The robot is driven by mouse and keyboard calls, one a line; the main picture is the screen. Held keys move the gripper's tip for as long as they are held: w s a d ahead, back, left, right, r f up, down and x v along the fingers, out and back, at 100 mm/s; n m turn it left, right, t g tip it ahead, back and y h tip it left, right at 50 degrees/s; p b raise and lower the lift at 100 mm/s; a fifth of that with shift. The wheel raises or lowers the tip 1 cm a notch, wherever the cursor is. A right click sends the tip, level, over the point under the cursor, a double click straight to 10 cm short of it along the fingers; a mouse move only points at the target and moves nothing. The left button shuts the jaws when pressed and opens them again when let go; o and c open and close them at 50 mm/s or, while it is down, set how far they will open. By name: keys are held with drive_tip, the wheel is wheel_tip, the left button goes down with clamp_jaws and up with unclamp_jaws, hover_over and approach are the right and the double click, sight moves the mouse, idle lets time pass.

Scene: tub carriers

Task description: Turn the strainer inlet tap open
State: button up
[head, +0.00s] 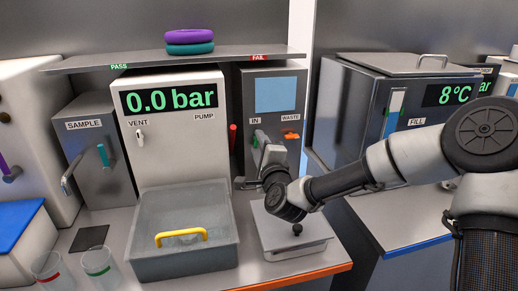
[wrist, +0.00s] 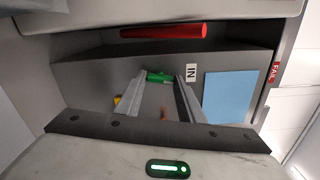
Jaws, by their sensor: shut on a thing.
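The strainer inlet tap is the small green handle (wrist: 158,77) beside the IN label (wrist: 192,73) on the grey strainer cabinet (head: 246,95). In the wrist view my gripper (wrist: 160,82) has one finger on each side of the green handle and is shut on it. In the head view my gripper (head: 262,140) reaches the cabinet front below the blue panel and covers most of the tap. The handle lies across the gap between the fingertips. Its mount is hidden.
An orange WASTE tap (head: 290,135) sits just right of my gripper. A red lever (head: 233,138) stands to its left, by the pump unit (head: 170,149). A grey tub (head: 140,250) with a yellow handle stands left.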

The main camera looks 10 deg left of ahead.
drive_tip(key=shift+r+n+b, duration=0.1)
drive_tip(key=shift+n+b, duration=0.35)
drive_tip(key=shift+n, duration=0.65)
drive_tip(key=o, duration=1)
drive_tip(key=shift+o, duration=0.2)
